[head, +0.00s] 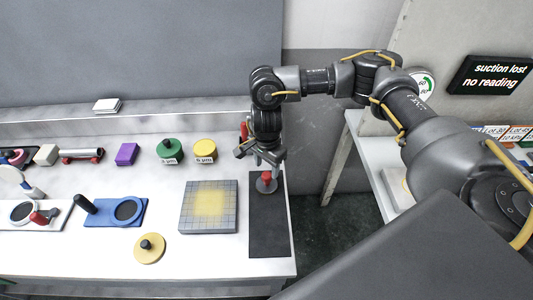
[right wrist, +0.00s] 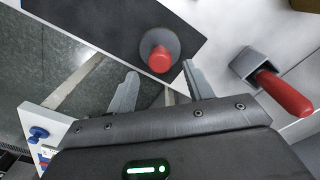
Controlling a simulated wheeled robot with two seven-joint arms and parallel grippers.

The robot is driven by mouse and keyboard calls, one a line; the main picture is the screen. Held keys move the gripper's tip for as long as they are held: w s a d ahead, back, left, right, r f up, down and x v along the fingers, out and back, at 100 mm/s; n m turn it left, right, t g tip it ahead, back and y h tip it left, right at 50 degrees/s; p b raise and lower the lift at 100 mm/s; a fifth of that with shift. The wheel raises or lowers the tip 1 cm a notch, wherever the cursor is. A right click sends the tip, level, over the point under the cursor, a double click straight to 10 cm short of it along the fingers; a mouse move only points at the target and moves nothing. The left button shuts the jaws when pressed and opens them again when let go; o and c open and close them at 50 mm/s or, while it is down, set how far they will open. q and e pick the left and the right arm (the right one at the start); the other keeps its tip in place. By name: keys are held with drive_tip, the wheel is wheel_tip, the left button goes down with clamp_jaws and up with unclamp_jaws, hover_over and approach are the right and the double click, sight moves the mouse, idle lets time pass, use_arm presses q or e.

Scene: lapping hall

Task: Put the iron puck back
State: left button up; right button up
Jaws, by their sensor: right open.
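The iron puck (head: 266,186) is a grey disc with a red knob, lying on the dark mat (head: 268,235) at the bench's right end. My right gripper (head: 263,160) is above it, pointing down, open and empty. In the right wrist view the puck (right wrist: 174,40) shows just beyond the open fingertips (right wrist: 159,70), with the red knob towards the gap between them. The fingers do not appear to touch it. My left gripper is not in view.
A gridded plate (head: 187,222) with yellow powder lies left of the mat. A yellow disc with a dark knob (head: 149,252) and a blue holder (head: 138,220) lie further left. A red-handled tool (right wrist: 285,92) lies near my right gripper. A floor gap (head: 335,228) lies right of the bench.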

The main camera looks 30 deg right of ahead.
sight(267, 175)
wheel_tip(267, 175, up, 7)
drive_tip(key=shift+f+b, duration=0.15)
drive_tip(key=shift+b, duration=0.25)
drive_tip(key=shift+s+f, duration=0.1)
idle(0.3)
